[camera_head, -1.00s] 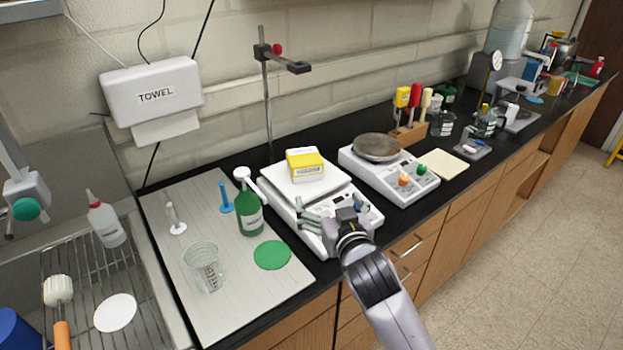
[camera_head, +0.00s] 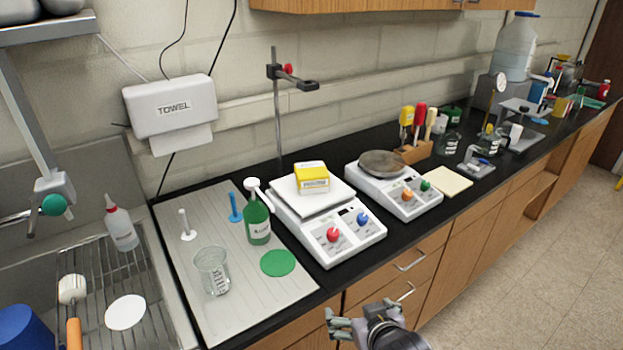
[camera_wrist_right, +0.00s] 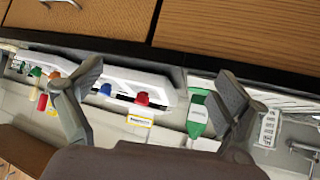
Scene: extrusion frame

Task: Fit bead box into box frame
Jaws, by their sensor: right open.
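A small yellow and white box (camera_head: 312,177), perhaps the bead box, sits on the pan of the left white balance (camera_head: 327,230). The yellow box also shows in the right wrist view (camera_wrist_right: 139,119), where the scene looks upside down. I cannot make out a box frame in either view. My right gripper (camera_head: 343,322) is at the bottom of the head view, in front of the drawers and well apart from the yellow box. In the right wrist view its fingers (camera_wrist_right: 160,78) are spread with nothing held between them. My left gripper is not in view.
A green bottle (camera_head: 258,222) and a glass beaker (camera_head: 211,270) stand on the grey mat left of the balance. A stand with a clamp (camera_head: 292,78) rises behind.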

